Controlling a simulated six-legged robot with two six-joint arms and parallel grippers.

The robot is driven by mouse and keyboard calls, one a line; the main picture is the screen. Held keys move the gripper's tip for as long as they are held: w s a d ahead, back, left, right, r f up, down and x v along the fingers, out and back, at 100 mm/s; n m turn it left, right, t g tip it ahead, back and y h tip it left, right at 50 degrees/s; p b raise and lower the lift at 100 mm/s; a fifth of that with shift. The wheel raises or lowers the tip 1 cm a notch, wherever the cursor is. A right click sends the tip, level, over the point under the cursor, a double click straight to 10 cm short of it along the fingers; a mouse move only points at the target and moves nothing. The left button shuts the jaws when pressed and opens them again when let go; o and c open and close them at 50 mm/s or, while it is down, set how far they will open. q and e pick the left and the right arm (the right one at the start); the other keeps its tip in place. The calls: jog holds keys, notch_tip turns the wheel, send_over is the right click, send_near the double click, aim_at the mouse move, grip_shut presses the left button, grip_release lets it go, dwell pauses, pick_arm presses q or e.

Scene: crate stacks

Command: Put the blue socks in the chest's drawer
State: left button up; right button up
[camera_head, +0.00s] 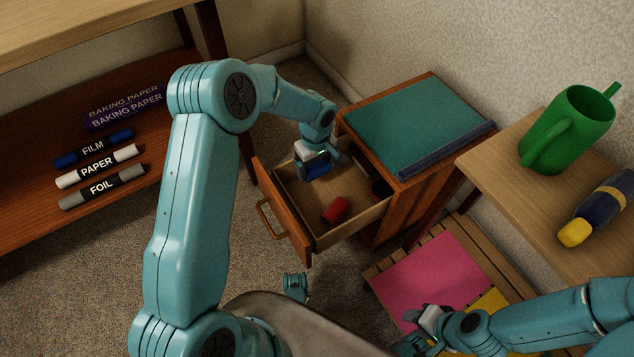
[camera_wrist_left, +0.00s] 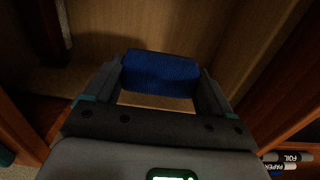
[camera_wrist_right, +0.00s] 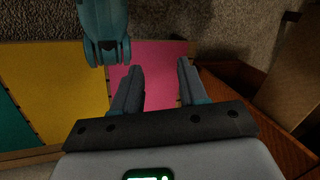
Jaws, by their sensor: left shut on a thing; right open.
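The chest (camera_head: 385,215) has its top drawer (camera_head: 283,215) pulled open. My left gripper (camera_head: 318,160) reaches down into the open drawer and is shut on the blue socks (camera_head: 317,170), a dark blue roll. In the left wrist view the blue socks (camera_wrist_left: 160,73) lie between the two fingers, over the wooden inside of the drawer.
A slatted stand with a pink panel (camera_head: 435,268) and a yellow panel (camera_head: 490,305) is below the chest. A table (camera_head: 490,155) at right holds a green watering can (camera_head: 570,128) and a blue-yellow bottle (camera_head: 603,205). A shelf (camera_head: 40,205) at left holds several labelled rolls.

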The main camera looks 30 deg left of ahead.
pick_arm(q)
notch_tip(320, 180, down, 6)
jog(key=shift+f+b, duration=0.2)
jog(key=shift+b, duration=0.8)
jog(key=shift+r, duration=0.15)
pick_arm(e)
jog(key=shift+w+d+f, duration=0.1)
jog(key=shift+w+f, duration=0.3)
jog(key=shift+f, duration=0.15)
jog(key=shift+w+d+f, duration=0.1)
jog(key=shift+w+f, duration=0.25)
jog(key=shift+f, duration=0.2)
